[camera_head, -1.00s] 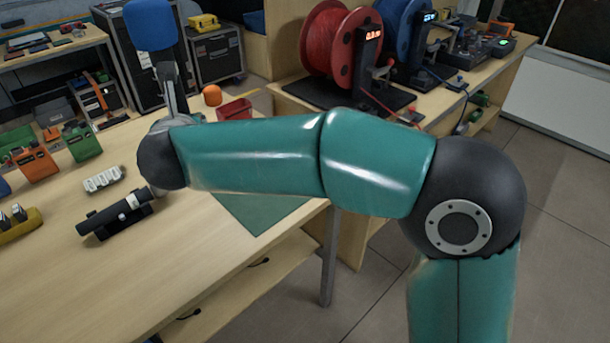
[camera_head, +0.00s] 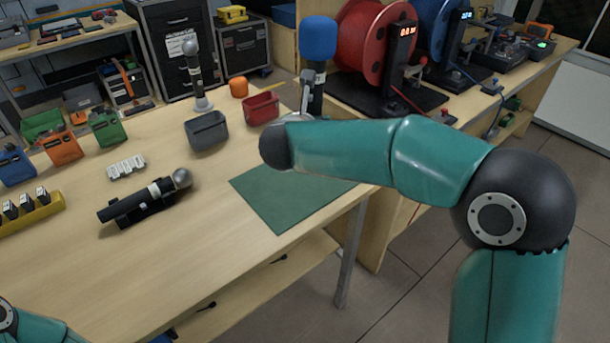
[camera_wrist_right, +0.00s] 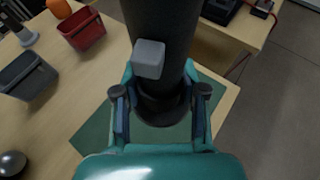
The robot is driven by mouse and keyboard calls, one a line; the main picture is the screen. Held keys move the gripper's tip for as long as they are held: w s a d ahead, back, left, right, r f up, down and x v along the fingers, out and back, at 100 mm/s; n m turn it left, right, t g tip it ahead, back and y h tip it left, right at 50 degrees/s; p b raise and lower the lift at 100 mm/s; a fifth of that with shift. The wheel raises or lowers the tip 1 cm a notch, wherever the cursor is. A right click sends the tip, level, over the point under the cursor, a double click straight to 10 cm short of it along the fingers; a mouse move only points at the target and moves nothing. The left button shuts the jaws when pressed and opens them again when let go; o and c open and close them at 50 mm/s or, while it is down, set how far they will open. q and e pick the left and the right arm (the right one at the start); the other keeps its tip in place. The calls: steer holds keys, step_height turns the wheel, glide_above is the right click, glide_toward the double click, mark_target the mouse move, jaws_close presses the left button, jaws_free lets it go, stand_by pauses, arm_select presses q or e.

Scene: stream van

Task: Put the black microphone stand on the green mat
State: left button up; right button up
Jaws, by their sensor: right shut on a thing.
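The black microphone stand (camera_head: 316,97), topped by a blue foam cover (camera_head: 318,38), is upright at my right gripper (camera_head: 306,98). Its thick black shaft with a grey block also shows in the right wrist view (camera_wrist_right: 160,22). There my right gripper (camera_wrist_right: 160,97) is shut around its lower part. The green mat (camera_head: 283,200) lies at the table's right edge, partly behind my right arm. In the wrist view the mat (camera_wrist_right: 95,135) shows below and around the stand's foot. I cannot tell whether the foot touches it. My left gripper is out of view.
A red bin (camera_head: 262,108), a grey bin (camera_head: 207,131) and an orange round object (camera_head: 238,87) stand left of the stand. A silver-headed microphone (camera_head: 193,72) stands behind. A black microphone (camera_head: 145,202) lies in a cradle left of the mat. Cable reels (camera_head: 362,45) stand behind right.

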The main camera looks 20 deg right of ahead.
step_height(320, 180, down, 14)
steer(key=shift+f+b, duration=0.1)
steer(key=shift+b, duration=0.6)
steer(key=o, duration=1.2)
steer(key=shift+f, duration=0.1)
